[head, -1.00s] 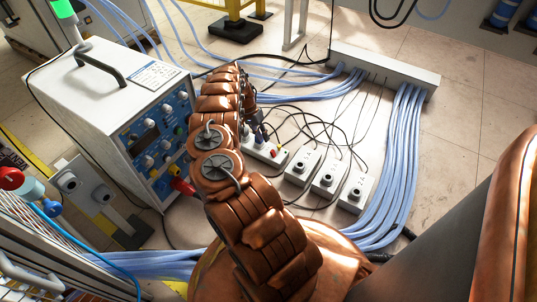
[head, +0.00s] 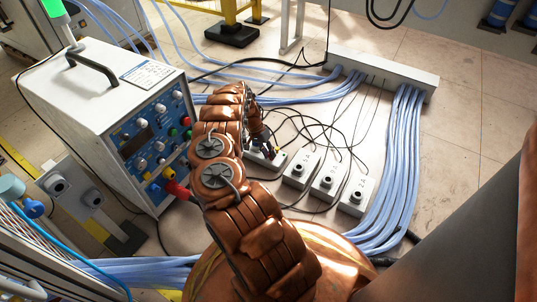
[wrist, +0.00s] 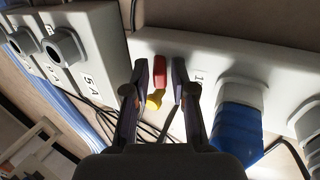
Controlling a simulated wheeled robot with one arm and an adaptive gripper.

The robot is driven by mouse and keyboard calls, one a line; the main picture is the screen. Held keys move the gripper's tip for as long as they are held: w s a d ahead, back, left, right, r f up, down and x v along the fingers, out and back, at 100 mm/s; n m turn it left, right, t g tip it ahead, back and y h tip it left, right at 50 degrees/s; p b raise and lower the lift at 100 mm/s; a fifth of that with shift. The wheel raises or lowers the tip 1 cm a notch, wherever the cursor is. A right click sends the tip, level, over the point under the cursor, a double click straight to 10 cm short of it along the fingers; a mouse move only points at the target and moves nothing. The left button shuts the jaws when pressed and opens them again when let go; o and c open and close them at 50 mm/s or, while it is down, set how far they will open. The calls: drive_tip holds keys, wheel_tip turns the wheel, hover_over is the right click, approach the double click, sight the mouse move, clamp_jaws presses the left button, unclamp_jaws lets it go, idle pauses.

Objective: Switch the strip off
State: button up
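The white power strip (head: 279,162) lies on the floor, partly hidden behind my arm in the head view. In the wrist view the strip (wrist: 212,60) fills the upper right. A red rocker or button (wrist: 159,72) is on it, with a yellow part (wrist: 155,98) just below in the picture. My gripper (wrist: 160,72) is open, its two fingertips on either side of the red part with gaps showing. I cannot tell whether they touch the strip. In the head view my gripper (head: 264,141) is over the strip. The switch's position is unclear.
A blue plug (wrist: 237,120) sits in the strip close right of my gripper. Several white socket boxes (head: 328,181) stand beside the strip, with thin black cables behind. The heater unit (head: 105,120) is at left. Thick blue cables (head: 398,170) run at right.

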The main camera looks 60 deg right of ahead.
clamp_jaws()
